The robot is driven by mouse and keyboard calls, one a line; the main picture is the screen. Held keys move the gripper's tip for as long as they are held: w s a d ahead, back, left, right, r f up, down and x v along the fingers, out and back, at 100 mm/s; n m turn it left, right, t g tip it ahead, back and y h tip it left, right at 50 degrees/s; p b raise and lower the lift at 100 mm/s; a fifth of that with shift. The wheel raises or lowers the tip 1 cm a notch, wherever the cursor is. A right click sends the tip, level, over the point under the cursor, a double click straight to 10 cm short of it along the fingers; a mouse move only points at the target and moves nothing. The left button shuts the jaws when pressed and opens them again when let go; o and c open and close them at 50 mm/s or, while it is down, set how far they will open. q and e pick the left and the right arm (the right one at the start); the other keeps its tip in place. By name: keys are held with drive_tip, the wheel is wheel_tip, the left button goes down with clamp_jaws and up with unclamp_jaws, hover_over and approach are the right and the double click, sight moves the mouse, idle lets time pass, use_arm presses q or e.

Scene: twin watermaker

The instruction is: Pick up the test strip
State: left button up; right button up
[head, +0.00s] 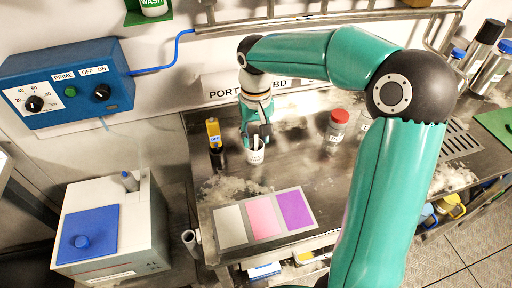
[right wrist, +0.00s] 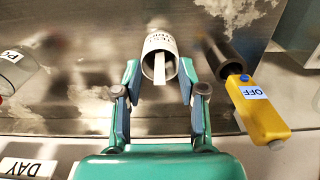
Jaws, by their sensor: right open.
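The test strip (right wrist: 159,69) is a thin white strip standing in a small white cup (right wrist: 158,42) with dark printing, its end sticking out of the mouth. In the head view the cup (head: 256,156) stands on the steel bench, and the strip shows only as a small pale sliver at its rim. My right gripper (right wrist: 158,90) is open, with one finger on each side of the strip's end and short of the cup. In the head view the right gripper (head: 259,136) is just above and behind the cup. My left gripper is not in view.
A yellow device marked OFF (right wrist: 262,108) with a dark tube stands close beside the cup; it also shows in the head view (head: 214,133). A colour card (head: 265,217) lies at the bench front. A red-capped jar (head: 336,130) stands to the right.

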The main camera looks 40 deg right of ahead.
drive_tip(key=shift+f, duration=0.25)
drive_tip(key=c, duration=0.8)
drive_tip(key=shift+o, duration=0.2)
drive_tip(key=shift+r, duration=0.15)
